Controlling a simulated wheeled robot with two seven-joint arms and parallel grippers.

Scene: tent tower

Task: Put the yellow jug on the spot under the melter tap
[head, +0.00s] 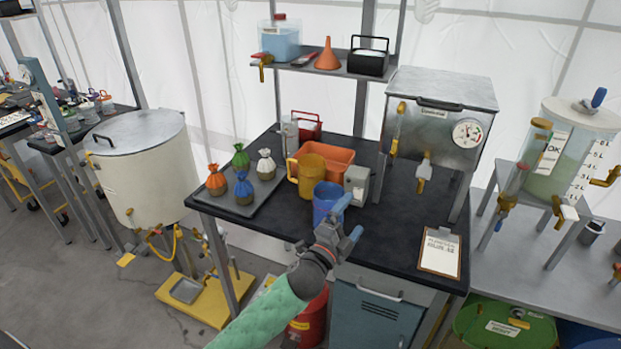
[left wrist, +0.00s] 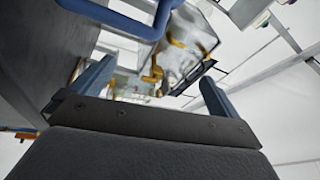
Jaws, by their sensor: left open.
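The yellow jug (head: 312,178) stands upright on the black table (head: 385,245), in front of an orange bin. A blue jug (head: 325,203) stands just in front of it. My left gripper (head: 349,218) is open and empty, close to the right of the blue jug; contact cannot be told. In the left wrist view, the open fingers (left wrist: 157,76) show with a blue curved part above. A steel tank (head: 435,130) with a gauge and yellow-handled taps (head: 423,173) stands on legs at the table's right; it also shows in the left wrist view (left wrist: 187,38). No marked spot is clear beneath it.
A grey dispenser box (head: 357,182) stands right of the jugs. A clipboard (head: 440,252) lies at the front right. A tray (head: 262,200) holds several tied bags at left. A pale drum (head: 140,165) with a low tap stands farther left. The table's middle right is clear.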

